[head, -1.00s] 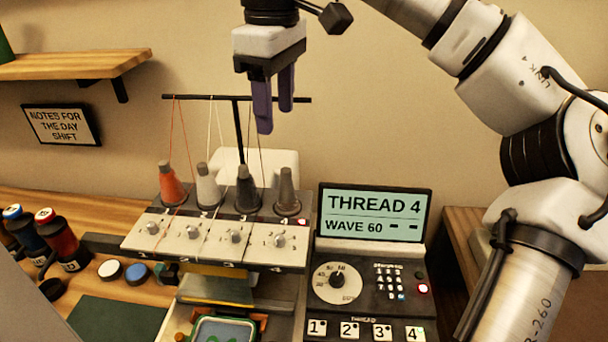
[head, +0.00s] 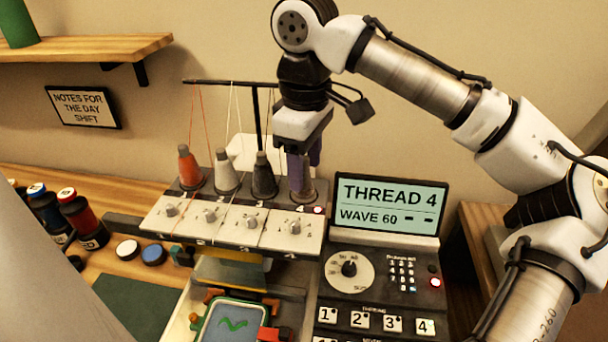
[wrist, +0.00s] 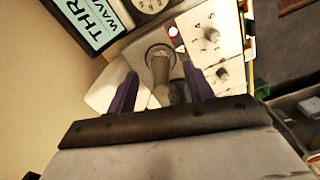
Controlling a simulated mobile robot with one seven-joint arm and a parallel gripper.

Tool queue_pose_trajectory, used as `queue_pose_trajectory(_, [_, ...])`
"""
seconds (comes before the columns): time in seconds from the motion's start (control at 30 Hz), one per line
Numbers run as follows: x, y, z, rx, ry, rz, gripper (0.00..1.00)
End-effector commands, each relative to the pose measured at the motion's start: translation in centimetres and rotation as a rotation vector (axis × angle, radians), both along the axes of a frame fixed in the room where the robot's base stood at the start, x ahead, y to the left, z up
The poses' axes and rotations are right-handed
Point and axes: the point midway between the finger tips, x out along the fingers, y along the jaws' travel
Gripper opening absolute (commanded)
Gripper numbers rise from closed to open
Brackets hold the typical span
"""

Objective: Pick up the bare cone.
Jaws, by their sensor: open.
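The bare cone (head: 299,184) is grey, with no thread on it, and stands upright at the right end of the row on the thread stand. My gripper (head: 303,178) points down over it with its two purple fingers apart, partly hiding the cone in the head view. In the wrist view, the bare cone (wrist: 160,68) shows between the open fingers (wrist: 160,73), its base ring beyond the fingertips. Gaps show beside it there; I see no clear contact.
The dark cone (head: 264,178) stands close left of the bare one, then a pale cone (head: 226,174) and an orange cone (head: 190,168). Threads rise to an overhead bar (head: 222,83). A screen (head: 390,204) reading THREAD 4 stands close to the right.

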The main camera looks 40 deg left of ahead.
Motion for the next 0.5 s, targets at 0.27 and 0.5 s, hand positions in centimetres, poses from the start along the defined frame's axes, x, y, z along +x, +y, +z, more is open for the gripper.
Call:
queue_pose_trajectory(0.27, [-0.1, 0.1, -1.6, 0.002, 0.001, 0.001, 0.52])
queue_pose_trajectory(0.5, [-0.1, 0.1, -1.6, 0.002, 0.000, 0.001, 0.35])
